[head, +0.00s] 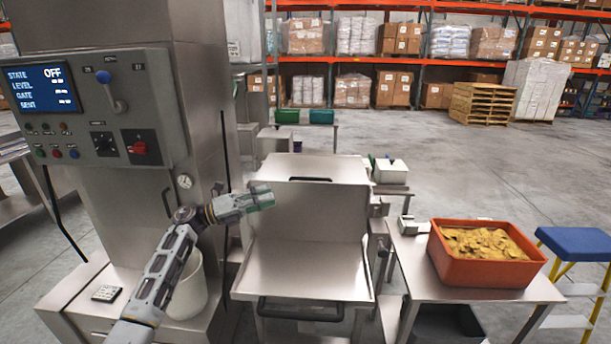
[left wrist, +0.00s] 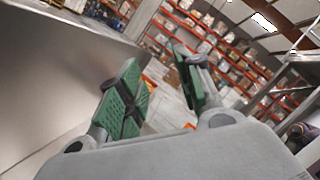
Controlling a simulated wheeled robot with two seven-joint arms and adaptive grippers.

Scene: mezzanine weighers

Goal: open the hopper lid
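The hopper is the stainless steel box in the middle of the head view. A flat sloping steel panel (head: 305,270), which looks like its lid, lies across the front with a dark bar handle (head: 300,311) at its near edge. Behind it stands an upright steel face (head: 320,212), with a higher steel top behind that. My left gripper (head: 266,197) is in front of the upright face at its left side, above the panel and apart from the handle. In the left wrist view its green-padded fingers (left wrist: 160,88) are spread with nothing between them. My right gripper is not in view.
A control cabinet (head: 95,105) reading OFF stands at left, with a white bucket (head: 190,290) below. At right, a steel table (head: 415,268) bears an orange bin (head: 480,271) of yellow material. A blue-topped step stool (head: 585,243) stands beyond. Open floor lies behind.

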